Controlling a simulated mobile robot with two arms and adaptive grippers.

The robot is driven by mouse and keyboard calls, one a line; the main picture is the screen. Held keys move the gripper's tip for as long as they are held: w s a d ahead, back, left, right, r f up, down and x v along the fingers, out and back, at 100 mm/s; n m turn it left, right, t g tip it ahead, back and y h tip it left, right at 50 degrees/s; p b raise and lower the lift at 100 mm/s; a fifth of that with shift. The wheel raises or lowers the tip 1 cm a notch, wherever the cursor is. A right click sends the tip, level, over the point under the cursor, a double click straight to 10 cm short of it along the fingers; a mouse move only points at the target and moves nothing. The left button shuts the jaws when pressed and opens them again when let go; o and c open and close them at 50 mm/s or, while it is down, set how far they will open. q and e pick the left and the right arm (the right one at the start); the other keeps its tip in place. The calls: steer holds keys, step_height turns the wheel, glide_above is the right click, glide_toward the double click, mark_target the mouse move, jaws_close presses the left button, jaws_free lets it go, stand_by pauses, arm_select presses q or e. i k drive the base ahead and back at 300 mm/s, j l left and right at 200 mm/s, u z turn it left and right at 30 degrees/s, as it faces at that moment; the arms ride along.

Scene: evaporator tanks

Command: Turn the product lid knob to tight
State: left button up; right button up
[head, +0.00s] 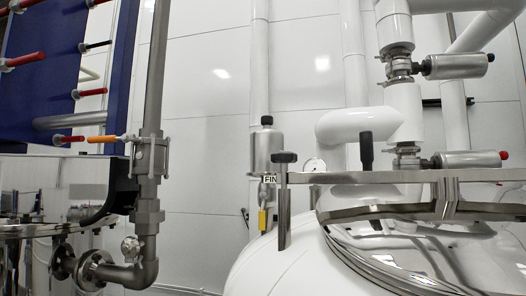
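A white tank (275,265) fills the lower right, with a shiny round steel lid (400,255) on top. A flat steel bar (400,177) crosses above the lid. At the bar's left end a black knob (285,157) sits on top of an upright steel bracket (284,215). A black upright handle (366,148) rises from the bar further right. I cannot tell which of these is the product lid knob, or whether either is tight. Neither of my grippers is in view.
A pressure gauge (315,166) and a steel cylinder (266,148) stand behind the bar. A yellow tag (262,220) hangs left of the bracket. White pipes run at upper right.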

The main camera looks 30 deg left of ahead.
mark_target(284, 158)
steer(key=k+j, duration=0.95)
steer(key=k, duration=0.3)
